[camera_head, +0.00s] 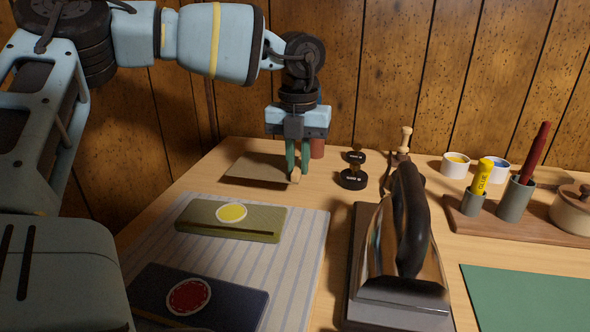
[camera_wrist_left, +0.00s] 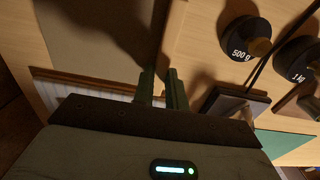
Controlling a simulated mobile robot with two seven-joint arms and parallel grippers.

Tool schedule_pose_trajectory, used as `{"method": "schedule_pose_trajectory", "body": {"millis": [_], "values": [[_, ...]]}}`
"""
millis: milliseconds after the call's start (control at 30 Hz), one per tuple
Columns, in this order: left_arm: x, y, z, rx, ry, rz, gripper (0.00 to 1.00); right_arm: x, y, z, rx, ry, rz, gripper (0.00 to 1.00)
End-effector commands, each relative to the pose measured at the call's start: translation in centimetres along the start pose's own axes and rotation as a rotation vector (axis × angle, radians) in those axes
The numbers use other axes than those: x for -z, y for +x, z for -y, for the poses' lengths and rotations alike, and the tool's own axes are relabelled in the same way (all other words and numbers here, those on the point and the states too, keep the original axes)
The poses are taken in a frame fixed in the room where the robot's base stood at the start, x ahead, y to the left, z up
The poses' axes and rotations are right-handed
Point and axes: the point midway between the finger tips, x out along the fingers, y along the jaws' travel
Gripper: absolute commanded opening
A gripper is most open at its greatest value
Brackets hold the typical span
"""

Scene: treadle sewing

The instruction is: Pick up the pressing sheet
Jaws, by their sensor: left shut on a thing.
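The pressing sheet (camera_head: 258,167) is a thin, flat beige sheet with a pale wooden strip along one edge. It is at the back left of the table in the head view, and it also shows in the left wrist view (camera_wrist_left: 95,40). My left gripper (camera_head: 297,170) points down, with its green fingers shut on the wooden strip at the sheet's right edge. In the left wrist view the fingers (camera_wrist_left: 164,88) close around the strip. I cannot tell whether the sheet touches the table. My right gripper is not in view.
A striped cloth (camera_head: 310,220) bears a green pouch (camera_head: 195,218) and a dark blue pouch (camera_head: 240,298). An iron (camera_head: 410,225) stands front centre. Black weights (camera_head: 354,180) stand right of the gripper. A wooden tray (camera_head: 470,222) holds cups and pens; a green mat (camera_head: 530,295) lies front right.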

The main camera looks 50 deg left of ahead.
Motion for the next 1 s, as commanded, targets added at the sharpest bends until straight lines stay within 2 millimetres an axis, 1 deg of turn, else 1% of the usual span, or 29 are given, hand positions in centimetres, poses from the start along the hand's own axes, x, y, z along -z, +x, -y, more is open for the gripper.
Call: {"method": "schedule_pose_trajectory", "body": {"millis": [33, 100, 200, 333, 500, 1000], "values": [[0.0, -1.5, 0.0, 0.001, 0.0, 0.006, 0.0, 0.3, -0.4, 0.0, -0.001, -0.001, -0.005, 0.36], [0.0, -2.8, 0.0, 0.001, 0.0, 0.005, 0.0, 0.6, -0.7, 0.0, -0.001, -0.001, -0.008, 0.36], [0.0, -4.4, 0.0, 0.001, 0.0, 0.004, 0.0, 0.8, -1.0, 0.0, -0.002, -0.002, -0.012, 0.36], [0.0, -5.7, 0.0, 0.0, 0.0, 0.003, 0.0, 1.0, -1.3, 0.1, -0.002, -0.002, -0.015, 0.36], [0.0, -6.3, 0.0, -0.001, 0.0, -0.001, 0.0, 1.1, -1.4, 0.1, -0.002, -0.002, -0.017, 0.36], [0.0, -6.2, 0.0, 0.0, 0.001, 0.0, 0.0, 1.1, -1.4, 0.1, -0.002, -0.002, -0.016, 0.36]]}}
